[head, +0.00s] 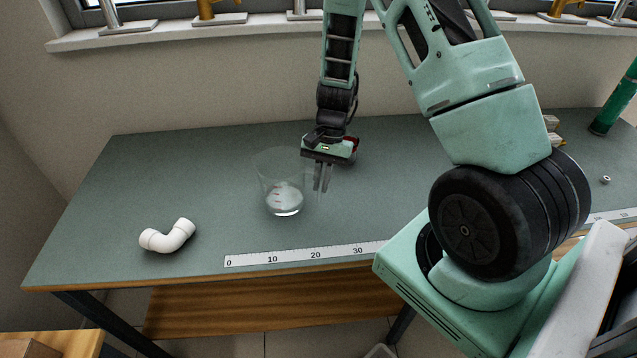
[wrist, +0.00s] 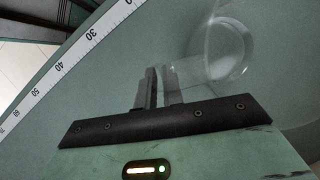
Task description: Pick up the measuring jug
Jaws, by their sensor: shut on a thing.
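The measuring jug (head: 283,190) is a clear, see-through vessel with faint reddish marks, at the middle of the grey-green table in the head view. It looks upright; whether its base touches the table is hard to tell. It also shows in the wrist view (wrist: 228,50), ahead of the fingers and to the right. My gripper (head: 321,190) points down at the jug's right side. Its fingers (wrist: 158,88) are close together, shut on the jug's clear handle or side part, which is faint and hard to make out.
A white pipe elbow (head: 168,237) lies at the left front of the table (head: 130,180). A white ruler strip (head: 305,256) runs along the front edge. A green cylinder (head: 614,100) and a small ring (head: 605,180) are at the right. Taps (head: 220,12) stand on the sill behind.

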